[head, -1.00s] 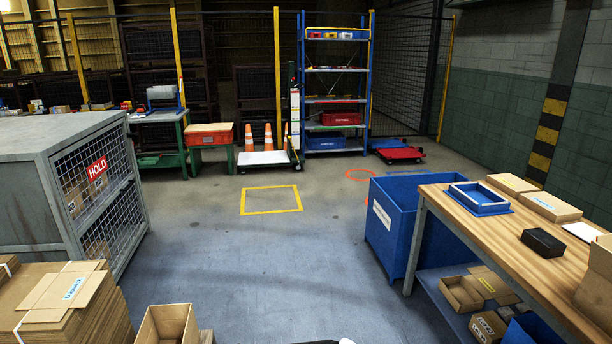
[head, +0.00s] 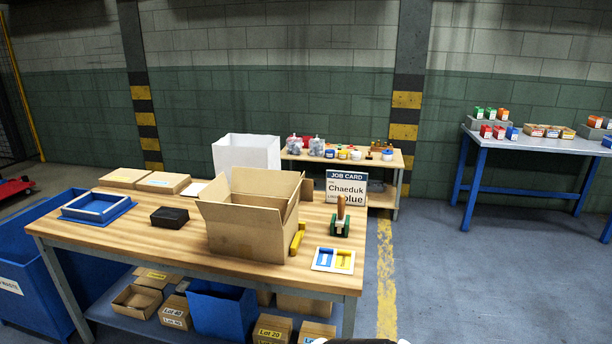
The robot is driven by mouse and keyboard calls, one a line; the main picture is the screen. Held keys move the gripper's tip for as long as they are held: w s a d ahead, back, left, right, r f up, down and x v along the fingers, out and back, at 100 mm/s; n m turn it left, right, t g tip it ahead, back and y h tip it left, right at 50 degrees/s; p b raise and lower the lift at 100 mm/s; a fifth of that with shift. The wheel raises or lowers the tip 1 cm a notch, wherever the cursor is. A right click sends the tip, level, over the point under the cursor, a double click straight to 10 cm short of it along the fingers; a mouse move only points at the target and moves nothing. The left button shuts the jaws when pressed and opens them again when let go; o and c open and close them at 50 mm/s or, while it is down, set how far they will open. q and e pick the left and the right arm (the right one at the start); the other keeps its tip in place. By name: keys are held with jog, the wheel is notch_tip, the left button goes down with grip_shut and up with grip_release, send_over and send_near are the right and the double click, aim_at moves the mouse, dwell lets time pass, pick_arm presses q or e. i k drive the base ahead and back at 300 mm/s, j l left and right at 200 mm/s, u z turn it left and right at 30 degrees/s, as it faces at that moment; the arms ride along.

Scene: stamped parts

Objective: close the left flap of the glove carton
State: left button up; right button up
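An open cardboard carton (head: 246,238) stands upright on the wooden workbench (head: 80,228). Neither of my grippers shows in the head view.
A white open box (head: 246,152) is behind the carton. A black box (head: 170,217), a blue tray frame (head: 97,207) and flat cartons (head: 163,182) lie left. A job card (head: 346,188), a green-based stamp (head: 340,222) and a small tray (head: 333,260) are right.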

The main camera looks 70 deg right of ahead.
aim_at(218, 189)
jog(key=z, duration=1.8)
jog(key=i+j+u, duration=0.15)
jog(key=i+j, duration=0.15)
jog(key=j, duration=0.2)
